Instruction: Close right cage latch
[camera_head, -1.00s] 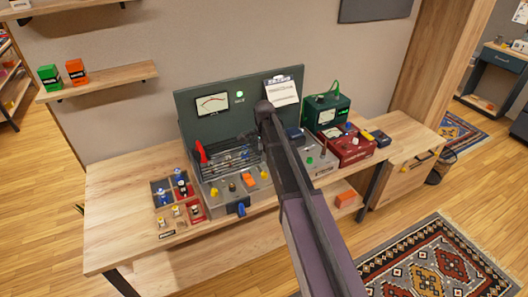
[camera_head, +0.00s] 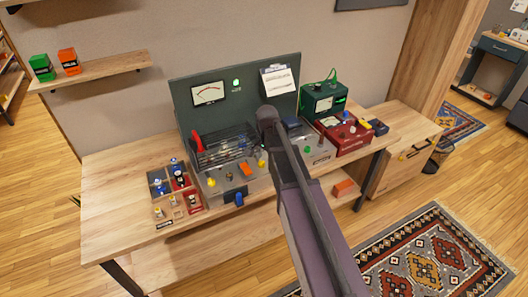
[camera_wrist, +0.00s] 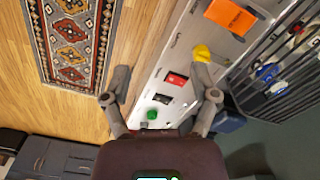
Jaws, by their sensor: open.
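The wire cage (camera_head: 222,150) stands on the amp test bench, with a red lever (camera_head: 197,140) at its left end. In the wrist view its dark bars (camera_wrist: 275,70) fill the upper right, with blue parts behind them. The right cage latch cannot be made out in either view. My gripper (camera_wrist: 160,97) is open and empty over the bench panel, with the cage beyond its right finger. A yellow knob (camera_wrist: 202,53) shows close to that fingertip. In the head view my arm hides the fingers and the cage's right side.
A red box (camera_head: 345,135) and a green-black device (camera_head: 322,100) stand to the right on the bench. A tray with small parts (camera_head: 180,208) lies to the left. An upright back panel (camera_head: 180,95) rises behind the cage. The table's left end is clear.

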